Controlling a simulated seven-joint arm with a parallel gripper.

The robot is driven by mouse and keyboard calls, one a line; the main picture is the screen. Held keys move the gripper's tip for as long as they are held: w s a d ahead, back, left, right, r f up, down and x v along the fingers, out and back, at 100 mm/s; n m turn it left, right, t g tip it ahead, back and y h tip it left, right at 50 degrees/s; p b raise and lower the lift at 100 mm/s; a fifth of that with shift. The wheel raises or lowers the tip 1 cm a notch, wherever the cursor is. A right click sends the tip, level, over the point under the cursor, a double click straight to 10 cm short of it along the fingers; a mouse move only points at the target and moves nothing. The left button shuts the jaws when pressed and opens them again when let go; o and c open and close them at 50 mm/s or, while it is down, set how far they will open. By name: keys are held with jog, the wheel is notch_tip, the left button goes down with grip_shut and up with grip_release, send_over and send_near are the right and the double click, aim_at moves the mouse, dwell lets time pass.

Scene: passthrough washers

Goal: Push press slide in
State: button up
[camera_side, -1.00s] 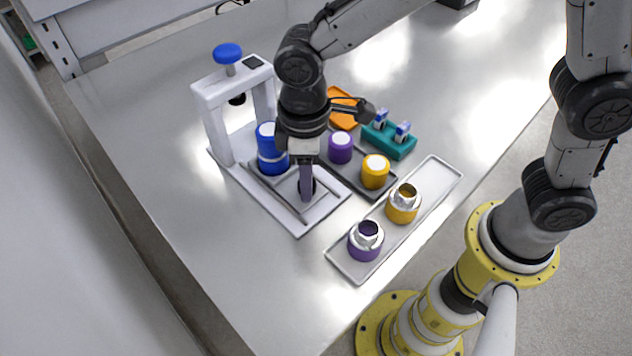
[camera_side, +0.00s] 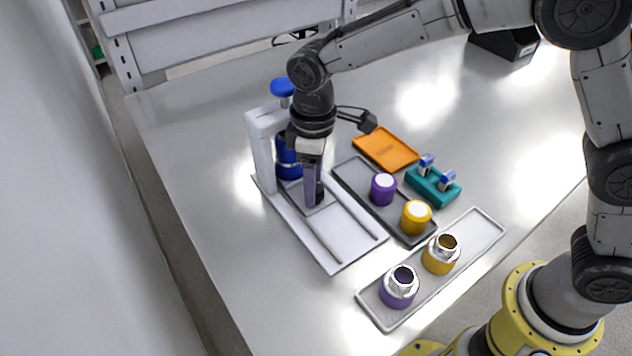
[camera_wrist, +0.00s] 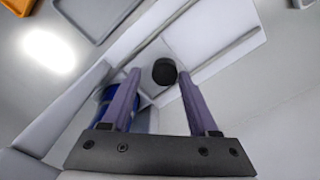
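The white press (camera_side: 262,150) with a blue knob (camera_side: 284,88) on top stands at the left of the side view. Its slide plate (camera_side: 326,208) sits at the press end of the rails on the white base (camera_side: 345,240). A blue cylinder (camera_side: 287,160) stands at the frame, partly hidden by my arm; its edge shows in the wrist view (camera_wrist: 98,108). My gripper (camera_side: 312,204) points down at the slide's black handle. In the wrist view the handle (camera_wrist: 164,72) lies between my spread fingertips (camera_wrist: 158,76), with space at both sides.
A dark tray (camera_side: 352,174) holds a purple jar (camera_side: 383,189) and a yellow jar (camera_side: 416,217). A light tray (camera_side: 482,228) holds purple (camera_side: 398,290) and yellow (camera_side: 440,256) jars with metal necks. An orange tray (camera_side: 386,148) and a teal holder (camera_side: 432,187) stand behind.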

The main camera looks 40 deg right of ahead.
jog(key=shift+o, duration=0.2)
jog(key=shift+s, duration=0.15)
notch_tip(320, 180, up, 14)
dwell(0.5)
jog(key=shift+f, duration=0.1)
